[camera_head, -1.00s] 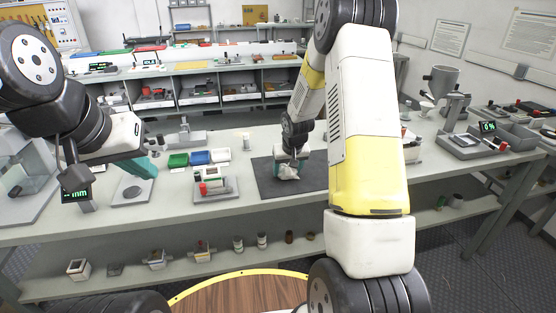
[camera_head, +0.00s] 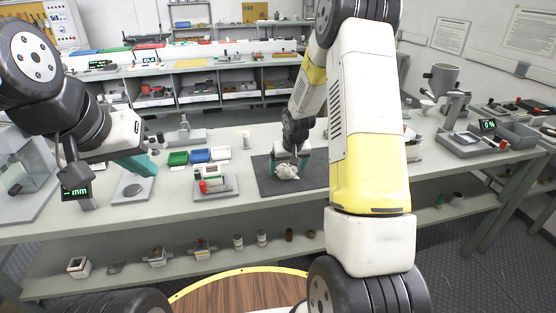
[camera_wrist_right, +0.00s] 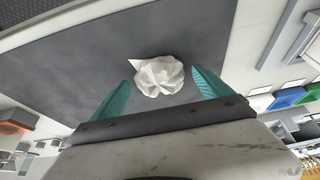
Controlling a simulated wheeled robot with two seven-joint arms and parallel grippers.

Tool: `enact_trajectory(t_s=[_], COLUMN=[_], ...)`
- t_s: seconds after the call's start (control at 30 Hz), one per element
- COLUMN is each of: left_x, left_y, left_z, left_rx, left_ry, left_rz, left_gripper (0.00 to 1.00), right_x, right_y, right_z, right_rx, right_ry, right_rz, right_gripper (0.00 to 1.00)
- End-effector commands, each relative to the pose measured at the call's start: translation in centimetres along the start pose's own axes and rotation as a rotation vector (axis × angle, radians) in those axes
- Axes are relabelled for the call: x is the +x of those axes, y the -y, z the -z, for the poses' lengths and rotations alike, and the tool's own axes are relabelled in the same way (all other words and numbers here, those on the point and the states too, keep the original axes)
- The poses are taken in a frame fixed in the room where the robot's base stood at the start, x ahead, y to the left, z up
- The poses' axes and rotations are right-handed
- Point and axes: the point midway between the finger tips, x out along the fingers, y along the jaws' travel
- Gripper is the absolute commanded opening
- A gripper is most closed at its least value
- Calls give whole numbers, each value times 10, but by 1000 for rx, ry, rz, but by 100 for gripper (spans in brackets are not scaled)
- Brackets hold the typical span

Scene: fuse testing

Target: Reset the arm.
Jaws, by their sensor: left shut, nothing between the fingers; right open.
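My right gripper (camera_head: 287,163) is low over the dark grey mat (camera_head: 263,178) on the bench. In the right wrist view its two teal fingers (camera_wrist_right: 158,92) are spread apart. A crumpled white object (camera_head: 287,172) lies on the mat just beyond the fingertips; it also shows in the right wrist view (camera_wrist_right: 160,76), and the fingers are not closed on it. My left gripper (camera_head: 148,166) is at the left of the head view, with teal fingers shut and empty, above the bench near a grey plate with a round disc (camera_head: 133,190).
Green (camera_head: 178,158) and blue (camera_head: 200,156) bins stand mid-bench, with a small fuse holder device (camera_head: 214,186) in front. A scale with a display (camera_head: 465,142) stands at right. A lower shelf (camera_head: 220,262) holds several small parts. My right arm hides part of the bench.

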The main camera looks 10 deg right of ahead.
Motion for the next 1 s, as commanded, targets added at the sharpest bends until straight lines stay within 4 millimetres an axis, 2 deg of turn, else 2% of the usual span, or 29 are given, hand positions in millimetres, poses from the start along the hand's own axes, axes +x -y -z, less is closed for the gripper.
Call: enact_trajectory(t_s=[0.2, 0.47, 0.57, 0.73, 0.87, 1.0], left_x=[0, 0, 0, 0, 0, 0], left_y=[0, 0, 0, 0, 0, 0], left_z=[0, 0, 0, 0, 0, 0], left_rx=[0, 0, 0, 0, 0, 0], left_ry=[0, 0, 0, 0, 0, 0], left_rz=[0, 0, 0, 0, 0, 0], left_gripper=[0, 0, 0, 0, 0, 0], right_x=[-40, -74, -106, -188, -246, -300], right_y=[0, 0, 3, 12, 20, 31], right_z=[0, 0, -1, -20, -48, -86], right_rx=[1, 3, 10, 24, 31, 34], right_ry=[-3, -7, -22, -56, -80, -107], right_rz=[0, 1, 4, 23, 46, 79], right_gripper=[89, 89, 89, 89, 89, 89])
